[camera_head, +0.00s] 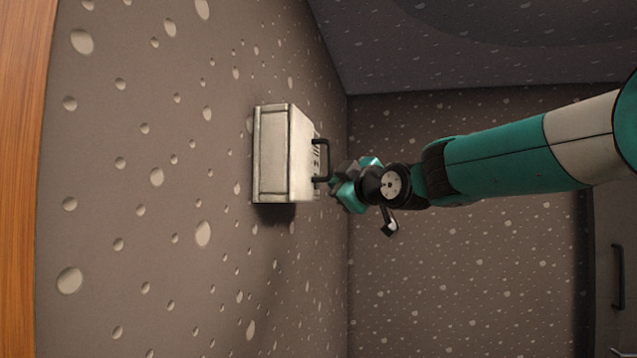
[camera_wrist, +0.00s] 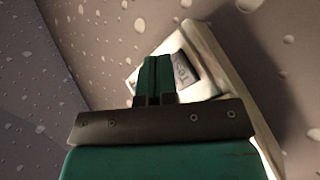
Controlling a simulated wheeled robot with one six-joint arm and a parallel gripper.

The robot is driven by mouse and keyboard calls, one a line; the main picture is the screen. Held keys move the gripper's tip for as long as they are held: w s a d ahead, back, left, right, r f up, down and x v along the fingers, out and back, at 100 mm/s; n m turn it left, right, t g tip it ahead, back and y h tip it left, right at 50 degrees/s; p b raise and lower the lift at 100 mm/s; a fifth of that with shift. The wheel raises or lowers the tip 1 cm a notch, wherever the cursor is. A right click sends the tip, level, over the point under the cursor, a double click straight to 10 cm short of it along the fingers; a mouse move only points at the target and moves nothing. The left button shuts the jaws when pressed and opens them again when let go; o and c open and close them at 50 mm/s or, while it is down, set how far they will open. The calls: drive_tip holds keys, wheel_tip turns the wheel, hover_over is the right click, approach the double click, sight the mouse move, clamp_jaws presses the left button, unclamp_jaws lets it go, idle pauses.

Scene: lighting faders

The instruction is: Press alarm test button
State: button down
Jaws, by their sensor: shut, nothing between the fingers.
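A pale metal box (camera_head: 272,155) is fixed to the speckled wall. Its panel faces right and carries a dark handle (camera_head: 322,160) and some small dark marks. No alarm test button can be made out in the head view. My gripper (camera_head: 340,188) is beside the lower part of that panel, close to the handle; I cannot tell whether it touches. In the wrist view my gripper's green fingers (camera_wrist: 157,75) are together and empty. They point at the box's pale panel (camera_wrist: 205,85), where a grey label with dark lettering (camera_wrist: 184,68) shows just right of the fingertips. The fingers hide part of the panel.
The speckled wall (camera_head: 150,250) around the box is bare. A wooden edge (camera_head: 22,180) runs along the left. A grey cabinet or door with a dark handle (camera_head: 617,285) stands at the lower right. The space below the box looks free.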

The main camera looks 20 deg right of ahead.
drive_tip(key=shift+a, duration=0.15)
drive_tip(key=shift+w+a, duration=0.1)
drive_tip(key=shift+a, duration=0.05)
drive_tip(key=shift+w+a+r+b, duration=0.1)
drive_tip(key=shift+a+r+b, duration=0.05)
drive_tip(key=shift+a+b, duration=0.25)
idle(0.9)
drive_tip(key=shift+r, duration=0.15)
idle(0.4)
drive_tip(key=shift+f+b, duration=0.25)
drive_tip(key=shift+b, duration=0.35)
drive_tip(key=shift+d, duration=0.15)
